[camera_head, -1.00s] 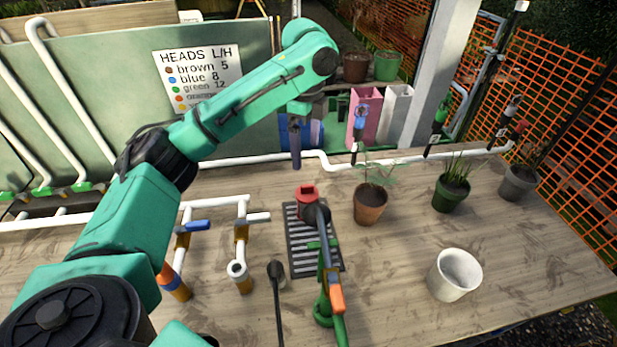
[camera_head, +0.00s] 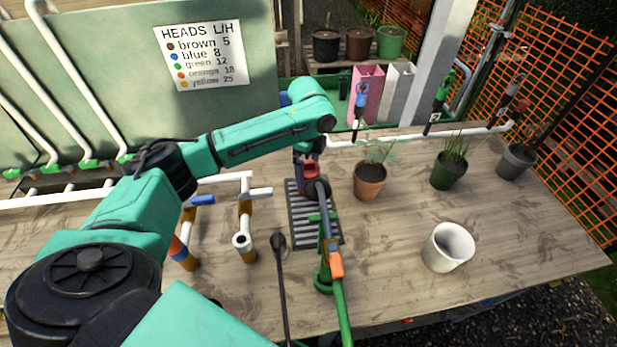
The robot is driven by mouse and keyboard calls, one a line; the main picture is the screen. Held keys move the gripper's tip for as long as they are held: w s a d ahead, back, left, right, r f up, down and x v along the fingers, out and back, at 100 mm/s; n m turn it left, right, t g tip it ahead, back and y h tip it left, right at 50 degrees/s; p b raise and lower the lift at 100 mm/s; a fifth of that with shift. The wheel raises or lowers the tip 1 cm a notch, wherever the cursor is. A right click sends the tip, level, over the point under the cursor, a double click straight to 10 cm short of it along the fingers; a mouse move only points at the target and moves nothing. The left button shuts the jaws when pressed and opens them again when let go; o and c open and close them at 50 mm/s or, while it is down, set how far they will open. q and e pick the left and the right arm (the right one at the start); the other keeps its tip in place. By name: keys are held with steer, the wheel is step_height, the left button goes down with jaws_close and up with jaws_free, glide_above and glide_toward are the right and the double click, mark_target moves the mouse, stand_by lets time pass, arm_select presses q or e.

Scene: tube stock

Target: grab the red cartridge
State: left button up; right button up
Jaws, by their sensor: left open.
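The red cartridge (camera_head: 311,171) stands at the far end of the dark slotted grate on the table, partly hidden behind a black round head on a green stand. My left gripper (camera_head: 308,160) reaches down from the arm's wrist and is at the cartridge, with its jaws open. A dark finger shows close beside the cartridge's top. I cannot tell whether the fingers touch it. My right gripper is not in view.
The green stand with an orange-handled hose (camera_head: 335,262) rises just in front of the cartridge. A potted plant (camera_head: 369,182) is close to its right. White pipe fittings (camera_head: 246,215) stand at left. A white pot (camera_head: 447,247) is at right, with bare table around it.

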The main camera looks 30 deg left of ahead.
arm_select(q)
steer(key=shift+w, duration=0.1)
steer(key=c, duration=1.3)
steer(key=shift+c, duration=0.2)
